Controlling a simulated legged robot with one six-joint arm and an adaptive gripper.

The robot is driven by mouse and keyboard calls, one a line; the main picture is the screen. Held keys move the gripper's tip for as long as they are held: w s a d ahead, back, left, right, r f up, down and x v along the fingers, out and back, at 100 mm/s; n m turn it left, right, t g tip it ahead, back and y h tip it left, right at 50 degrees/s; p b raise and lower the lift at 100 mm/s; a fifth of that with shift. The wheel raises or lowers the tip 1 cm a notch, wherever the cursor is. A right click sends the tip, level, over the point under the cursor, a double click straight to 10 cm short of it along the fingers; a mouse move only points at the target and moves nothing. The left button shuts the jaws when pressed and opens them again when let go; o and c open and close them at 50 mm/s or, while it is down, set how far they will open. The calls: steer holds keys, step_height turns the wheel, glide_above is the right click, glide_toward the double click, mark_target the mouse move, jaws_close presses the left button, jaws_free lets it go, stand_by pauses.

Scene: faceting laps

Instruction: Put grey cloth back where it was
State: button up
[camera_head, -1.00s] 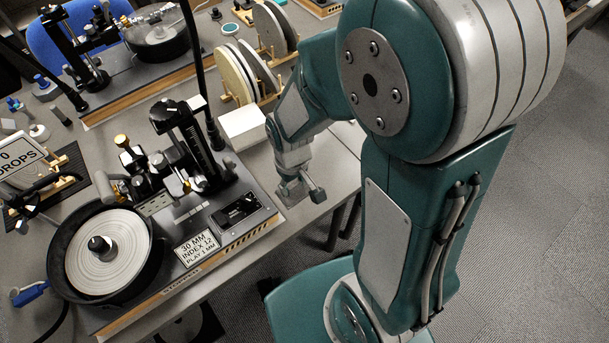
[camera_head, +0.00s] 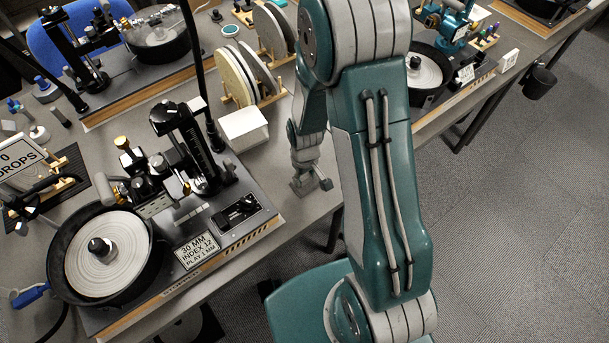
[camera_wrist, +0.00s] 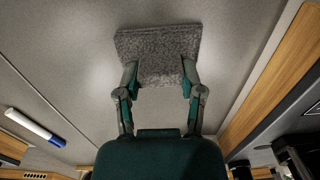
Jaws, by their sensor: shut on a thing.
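The grey cloth (camera_wrist: 158,48) is a speckled grey, roughly rectangular piece at the top middle of the wrist view. My gripper (camera_wrist: 159,78) is shut on its near edge, with one finger at each side. Grey table surface shows behind the cloth; I cannot tell whether the cloth touches it. In the head view my gripper (camera_head: 304,180) is small and partly hidden by my arm, over the table's front edge area, right of the near faceting machine (camera_head: 190,225).
A white box (camera_head: 243,128) and upright discs in a wooden rack (camera_head: 240,75) stand left of and behind my gripper. A second machine (camera_head: 425,70) is to the right. A blue-and-white marker (camera_wrist: 34,127) lies on the table at the left of the wrist view.

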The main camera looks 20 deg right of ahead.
steer(key=o, duration=1)
steer(key=shift+o, duration=0.2)
steer(key=s+r+m+t, duration=0.1)
steer(key=s+r+t, duration=0.15)
steer(key=r, duration=1.05)
steer(key=s+r+m+t, duration=0.1)
steer(key=s+r, duration=0.2)
steer(key=r, duration=1)
steer(key=s+r+m+t, duration=0.1)
steer(key=s+r+t, duration=0.1)
steer(key=s+r, duration=0.5)
steer(key=shift+s+r+m, duration=0.15)
steer(key=shift+s+m, duration=0.15)
steer(key=shift+s, duration=0.6)
